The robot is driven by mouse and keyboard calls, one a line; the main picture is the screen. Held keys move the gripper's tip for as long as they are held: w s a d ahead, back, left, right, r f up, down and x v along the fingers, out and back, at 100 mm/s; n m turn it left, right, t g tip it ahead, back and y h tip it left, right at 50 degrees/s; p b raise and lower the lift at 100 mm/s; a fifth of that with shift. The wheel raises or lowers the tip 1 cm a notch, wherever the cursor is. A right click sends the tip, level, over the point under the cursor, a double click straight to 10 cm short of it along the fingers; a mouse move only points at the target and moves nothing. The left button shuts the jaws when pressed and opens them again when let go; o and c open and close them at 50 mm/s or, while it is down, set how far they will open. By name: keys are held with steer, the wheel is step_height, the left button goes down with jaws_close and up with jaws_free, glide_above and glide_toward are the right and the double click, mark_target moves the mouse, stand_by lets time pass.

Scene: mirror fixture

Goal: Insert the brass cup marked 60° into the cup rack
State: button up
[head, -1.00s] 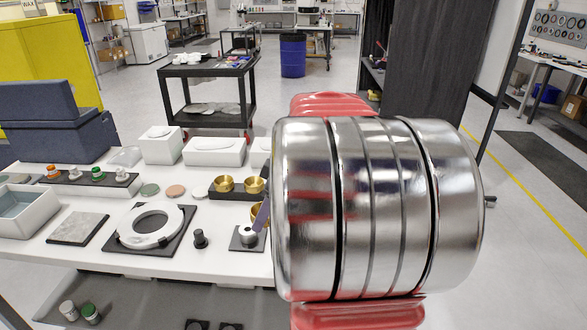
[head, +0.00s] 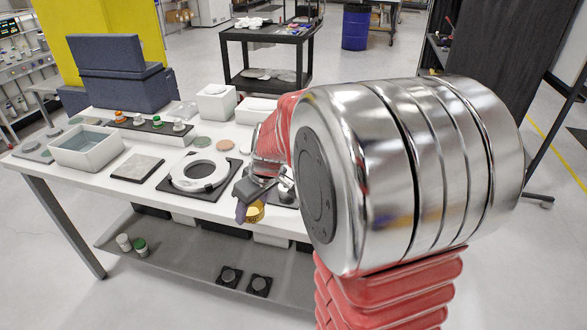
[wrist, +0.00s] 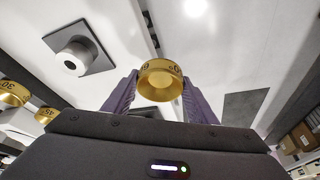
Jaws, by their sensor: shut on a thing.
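My gripper (head: 248,207) is shut on a brass cup (wrist: 160,80). In the wrist view the cup sits between both purple fingers, with dark markings on its rim, only partly readable. In the head view the held cup (head: 256,213) shows near the front edge of the white table. Two other brass cups, marked 30 (wrist: 13,94) and 45 (wrist: 45,114), show at the left of the wrist view. The cup rack cannot be made out clearly; in the head view my arm covers that part of the table.
A silver post on a dark square plate (wrist: 93,43) stands near the held cup. A white ring on a black plate (head: 183,190), a grey slab (head: 135,167) and a white tray (head: 90,160) lie to the left. A lower shelf (head: 185,250) runs beneath the table.

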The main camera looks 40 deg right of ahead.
steer(key=w+a+f+m, duration=0.1)
steer(key=w+a+f, duration=0.2)
steer(key=a, duration=0.3)
steer(key=w+a+f+m, duration=0.1)
steer(key=w+a+f, duration=0.2)
steer(key=a, duration=0.4)
steer(key=shift+w+a+f+m+h, duration=0.2)
steer(key=shift+w+m+h, duration=0.15)
steer(key=shift+w, duration=0.25)
steer(key=shift+s+d, duration=0.1)
